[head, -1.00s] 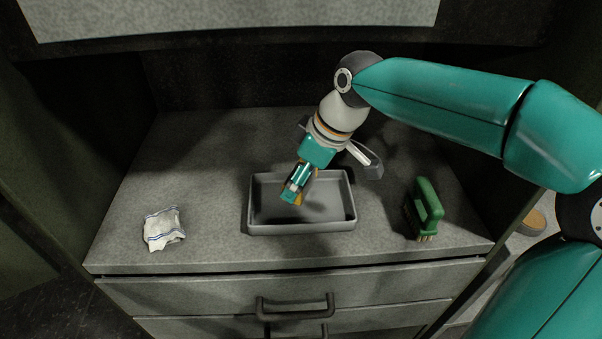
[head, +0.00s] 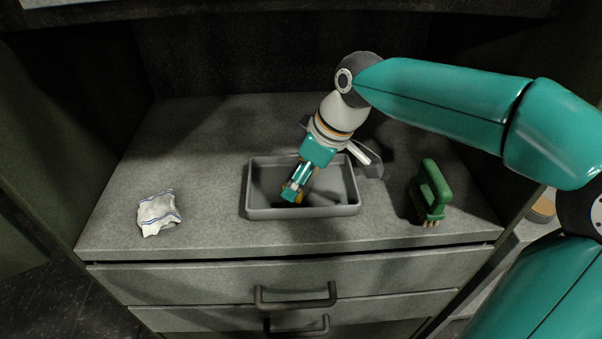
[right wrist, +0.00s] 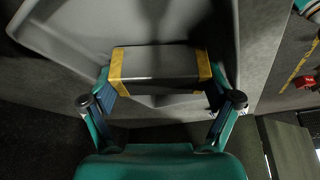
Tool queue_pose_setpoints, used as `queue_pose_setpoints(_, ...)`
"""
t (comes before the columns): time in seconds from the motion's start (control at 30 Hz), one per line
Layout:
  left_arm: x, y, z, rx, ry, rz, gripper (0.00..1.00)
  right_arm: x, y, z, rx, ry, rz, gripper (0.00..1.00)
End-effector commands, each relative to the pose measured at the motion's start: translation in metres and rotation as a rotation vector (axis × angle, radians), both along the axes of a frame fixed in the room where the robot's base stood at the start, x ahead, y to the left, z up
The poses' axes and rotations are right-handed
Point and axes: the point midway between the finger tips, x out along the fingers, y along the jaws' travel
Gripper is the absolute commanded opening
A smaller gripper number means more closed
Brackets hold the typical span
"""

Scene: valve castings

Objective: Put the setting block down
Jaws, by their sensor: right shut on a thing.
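My right gripper (head: 292,192) points down into the grey tray (head: 352,211) on the counter. It is shut on the setting block (right wrist: 160,64), a dark block with yellow bands at both ends. The block lies between the two fingers in the right wrist view, above or on the tray's floor; I cannot tell whether it touches. In the head view the fingers mostly hide the block. The tray's wall also shows in the right wrist view (right wrist: 244,50). My left gripper is not in view.
A green brush (head: 433,194) stands on the counter right of the tray. A crumpled white cloth (head: 159,213) with blue stripes lies to the left. The counter (head: 200,140) between cloth and tray is clear. Drawers with dark handles (head: 296,296) are below the front edge.

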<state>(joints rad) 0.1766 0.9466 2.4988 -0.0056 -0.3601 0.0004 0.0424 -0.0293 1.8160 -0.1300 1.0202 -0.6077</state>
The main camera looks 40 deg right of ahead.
Motion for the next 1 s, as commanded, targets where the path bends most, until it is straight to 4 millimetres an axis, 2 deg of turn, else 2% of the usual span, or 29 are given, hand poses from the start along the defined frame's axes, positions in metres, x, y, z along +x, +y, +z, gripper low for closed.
queue_pose_setpoints(0.27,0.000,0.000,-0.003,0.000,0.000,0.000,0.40,0.000,0.000,-0.002,0.000,-0.005,-0.002,0.18)
queue_pose_setpoints(0.3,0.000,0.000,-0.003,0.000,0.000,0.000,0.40,0.000,0.000,-0.002,0.000,-0.005,-0.002,0.90)
queue_pose_setpoints(0.37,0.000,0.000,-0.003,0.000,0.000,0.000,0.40,0.000,0.000,-0.002,0.000,-0.005,-0.002,1.00)
queue_pose_setpoints(0.77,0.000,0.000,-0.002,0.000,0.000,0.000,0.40,-0.001,-0.001,-0.001,-0.001,0.001,0.000,1.00)
queue_pose_setpoints(1.0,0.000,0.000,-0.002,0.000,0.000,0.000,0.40,-0.010,-0.007,0.027,0.000,-0.005,-0.002,1.00)
